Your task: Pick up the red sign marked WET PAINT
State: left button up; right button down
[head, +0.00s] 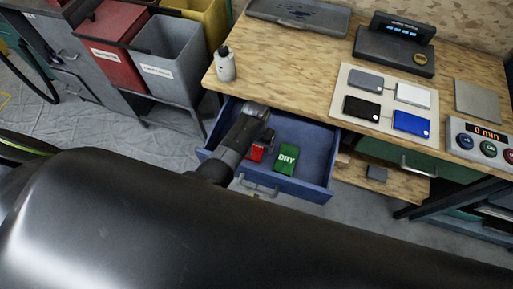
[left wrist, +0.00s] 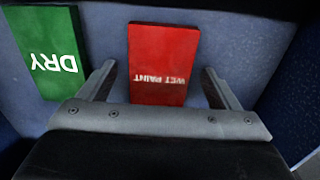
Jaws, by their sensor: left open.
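The red sign marked WET PAINT (left wrist: 163,62) lies flat in the open blue drawer and shows between the fingers of my left gripper in the left wrist view. In the head view the red sign (head: 256,152) is partly hidden by my left gripper (head: 265,140), which is over it inside the drawer. My left gripper (left wrist: 160,85) is open, with a finger on each side of the sign and nothing held. A green sign marked DRY (left wrist: 45,50) lies to its left in the wrist view; it also shows in the head view (head: 286,159). My right gripper is not in view.
The blue drawer (head: 318,190) is pulled out below a wooden worktop (head: 290,65). On the worktop are a white bottle (head: 225,64), a pale board (head: 338,103) with coloured cards, and a timer box (head: 480,139). Bins (head: 168,70) stand at the left.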

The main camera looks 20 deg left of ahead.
pick_arm(q)
jog(key=c, duration=1.1)
jog(key=shift+r, duration=0.1)
